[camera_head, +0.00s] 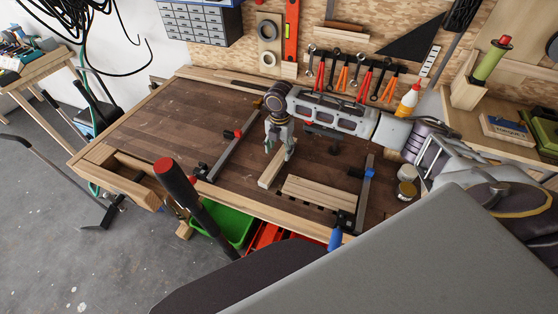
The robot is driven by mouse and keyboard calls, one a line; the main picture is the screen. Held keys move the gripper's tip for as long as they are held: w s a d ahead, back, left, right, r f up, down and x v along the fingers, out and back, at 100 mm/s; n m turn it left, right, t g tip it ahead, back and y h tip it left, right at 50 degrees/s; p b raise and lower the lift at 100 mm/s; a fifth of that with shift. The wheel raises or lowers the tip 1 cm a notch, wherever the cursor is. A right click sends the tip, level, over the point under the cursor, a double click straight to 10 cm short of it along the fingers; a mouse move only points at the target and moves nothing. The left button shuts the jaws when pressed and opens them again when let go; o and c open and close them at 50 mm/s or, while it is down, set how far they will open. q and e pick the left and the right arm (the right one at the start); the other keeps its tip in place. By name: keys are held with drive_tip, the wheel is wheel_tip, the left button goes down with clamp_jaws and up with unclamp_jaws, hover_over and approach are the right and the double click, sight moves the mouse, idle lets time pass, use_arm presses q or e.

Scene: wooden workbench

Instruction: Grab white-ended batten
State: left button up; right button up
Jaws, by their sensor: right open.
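A pale wooden batten (272,170) lies on the dark workbench top, running away from the front edge. I cannot clearly make out a white end on it. My right gripper (279,146) points down over the far part of this batten. Its jaws are open, and the fingers hide part of the wood. I cannot tell whether they touch it. Several more pale battens (318,193) lie side by side to its right. My left gripper is not in view.
Bar clamps stand left (232,146) and right (365,190) of the battens. A green bin (234,226) sits below the front edge. A glue bottle (409,99) and jars (406,190) stand at the right. The bench's left half is largely clear.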

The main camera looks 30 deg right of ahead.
sight(280, 157)
drive_tip(key=shift+s+f+p, duration=0.15)
drive_tip(key=shift+f+p, duration=0.15)
drive_tip(key=shift+f, duration=1.9)
drive_tip(key=c, duration=1.2)
